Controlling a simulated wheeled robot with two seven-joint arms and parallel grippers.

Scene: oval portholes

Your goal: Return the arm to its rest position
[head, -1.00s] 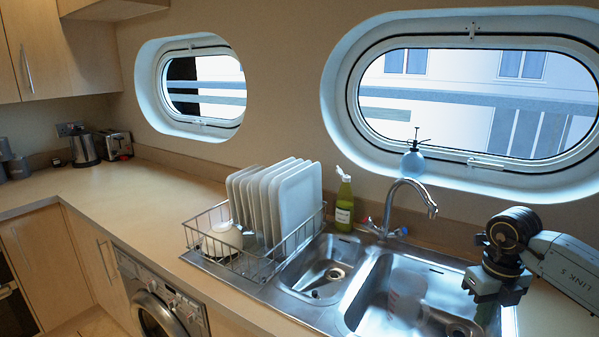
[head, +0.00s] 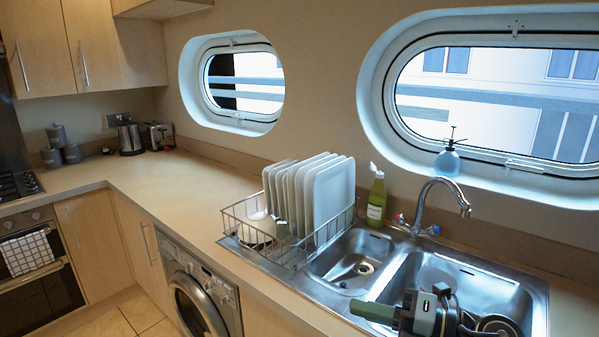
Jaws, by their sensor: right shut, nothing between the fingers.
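My right gripper (head: 372,311) is low in the head view, over the front of the sink, and points left. Its grey-green fingers are shut with nothing held. The dark wrist behind it covers part of the large sink basin (head: 455,268). The rest of the right arm is mostly cut off by the bottom edge. My left gripper is not in view.
A wire dish rack (head: 238,236) with white plates (head: 332,193) stands left of the sink. A curved tap (head: 440,184), a green soap bottle (head: 376,203) and a blue spray bottle (head: 447,161) are behind it. The counter (head: 190,192) farther left is mostly clear.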

